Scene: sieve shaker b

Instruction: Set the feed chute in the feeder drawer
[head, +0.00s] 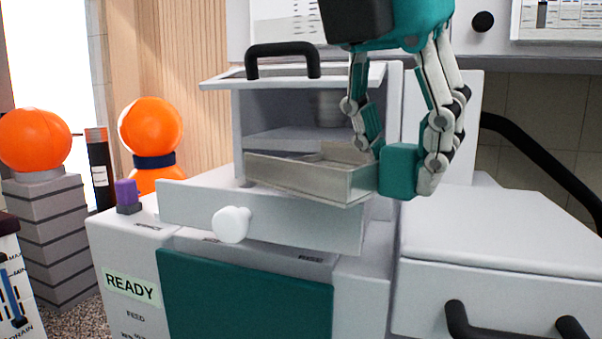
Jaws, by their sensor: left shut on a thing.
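The feed chute (312,180) is a shallow grey metal tray in the middle of the head view. A teal block sits at its right end. My left gripper (392,160) comes down from the top and is shut on the chute at that right end. The feeder drawer (280,218) has a pale front with a white round knob (232,225) and is pulled out. The chute is over the drawer, behind its front panel, slightly tilted. The drawer's inside is hidden, so I cannot tell whether the chute touches it. My right gripper is not in view.
A raised flap with a black handle (282,58) is above the open bay. A purple button (127,196) and orange-topped objects (150,125) stand at the left. A white cabinet (500,228) with black handles is at the right. A black rail (545,165) runs behind it.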

